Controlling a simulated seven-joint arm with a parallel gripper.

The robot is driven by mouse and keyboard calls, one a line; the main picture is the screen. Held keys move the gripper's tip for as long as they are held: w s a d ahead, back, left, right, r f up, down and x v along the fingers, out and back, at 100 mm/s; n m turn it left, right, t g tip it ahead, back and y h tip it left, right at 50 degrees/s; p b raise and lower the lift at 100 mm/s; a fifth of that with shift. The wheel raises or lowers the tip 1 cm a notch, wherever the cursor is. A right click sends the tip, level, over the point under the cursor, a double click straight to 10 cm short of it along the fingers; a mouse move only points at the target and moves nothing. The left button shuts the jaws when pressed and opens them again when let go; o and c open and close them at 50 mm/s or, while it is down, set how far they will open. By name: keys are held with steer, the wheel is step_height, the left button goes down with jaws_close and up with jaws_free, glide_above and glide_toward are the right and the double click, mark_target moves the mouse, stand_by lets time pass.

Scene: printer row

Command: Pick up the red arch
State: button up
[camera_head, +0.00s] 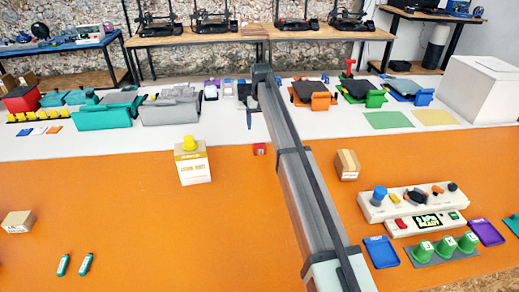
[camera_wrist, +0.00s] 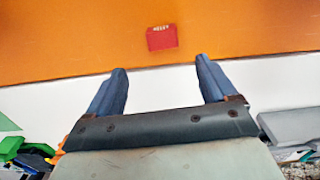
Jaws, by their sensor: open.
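A small red block (camera_wrist: 161,38) with pale lettering lies on the orange surface, ahead of my fingertips in the wrist view. I cannot make out an arch shape in it. In the head view a small red piece (camera_head: 259,149) lies on the orange near the white strip, just left of my arm. My gripper (camera_wrist: 160,66) is open and empty, its two blue-grey fingers apart. The red block is beyond the gap between them, not between the fingers.
A yellow-and-white box (camera_head: 194,165) stands left of the red piece. A cardboard box (camera_head: 346,164) stands right of my arm. A control panel (camera_head: 415,203) and a blue tray (camera_head: 381,252) lie at the right. The orange at left centre is mostly clear.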

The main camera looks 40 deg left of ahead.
mark_target(260, 144)
step_height(260, 144, down, 6)
steer(key=shift+f, duration=0.1)
steer(key=shift+s+f, duration=0.15)
steer(key=shift+f, duration=1.2)
steer(key=shift+s+f, duration=0.15)
steer(key=shift+f, duration=1.15)
steer(key=shift+c, duration=0.3)
steer(key=c, duration=1)
steer(key=shift+r, duration=0.15)
